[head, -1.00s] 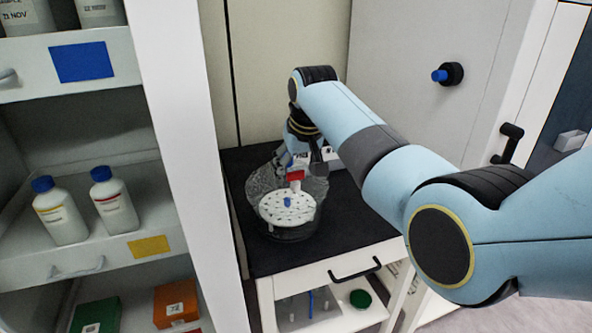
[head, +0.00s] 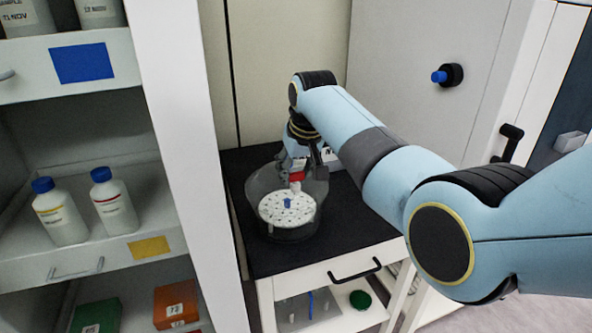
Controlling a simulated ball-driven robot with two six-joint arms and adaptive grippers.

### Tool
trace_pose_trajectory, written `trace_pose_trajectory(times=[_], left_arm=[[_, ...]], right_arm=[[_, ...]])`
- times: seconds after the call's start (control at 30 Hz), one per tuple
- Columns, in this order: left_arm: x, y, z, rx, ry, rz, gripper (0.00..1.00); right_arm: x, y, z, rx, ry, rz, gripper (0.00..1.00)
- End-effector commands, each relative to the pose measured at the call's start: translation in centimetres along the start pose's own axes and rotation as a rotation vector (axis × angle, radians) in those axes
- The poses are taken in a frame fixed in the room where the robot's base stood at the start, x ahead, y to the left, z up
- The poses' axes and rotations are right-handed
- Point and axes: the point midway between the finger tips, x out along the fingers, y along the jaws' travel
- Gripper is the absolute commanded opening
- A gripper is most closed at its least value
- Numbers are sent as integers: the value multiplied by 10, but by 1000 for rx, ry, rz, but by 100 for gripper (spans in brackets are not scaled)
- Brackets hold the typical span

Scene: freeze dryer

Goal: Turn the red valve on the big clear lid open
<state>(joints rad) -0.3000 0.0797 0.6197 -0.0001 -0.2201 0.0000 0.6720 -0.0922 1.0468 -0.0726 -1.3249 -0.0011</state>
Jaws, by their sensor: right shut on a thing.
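The big clear lid (head: 262,190) stands on the black top of a small white cart. A white perforated plate (head: 287,216) with a small blue piece in its middle shows through it. The red valve (head: 297,176) is at the upper back of the lid, with a white part just below it. My right gripper (head: 298,170) reaches down from above and is shut on the red valve, which is partly hidden between the fingers. My left gripper is not in view.
The black cart top (head: 350,228) is bare right of the lid. A white shelf unit with bottles (head: 115,203) stands close on the left. A grey door with a blue knob (head: 440,76) is at the back right. My right arm spans the right side.

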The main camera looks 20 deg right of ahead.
Motion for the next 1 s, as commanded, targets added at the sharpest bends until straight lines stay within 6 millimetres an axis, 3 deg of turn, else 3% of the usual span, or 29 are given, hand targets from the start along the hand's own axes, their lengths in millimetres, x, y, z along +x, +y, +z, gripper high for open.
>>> trace_pose_trajectory(times=[0.27,0.57,1.0], left_arm=[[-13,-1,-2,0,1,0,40],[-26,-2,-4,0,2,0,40],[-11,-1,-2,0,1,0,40]], right_arm=[[-2,1,-1,-108,-2,-45,8],[-2,3,-2,-349,0,-144,8],[3,4,-2,-735,1,-305,8]])
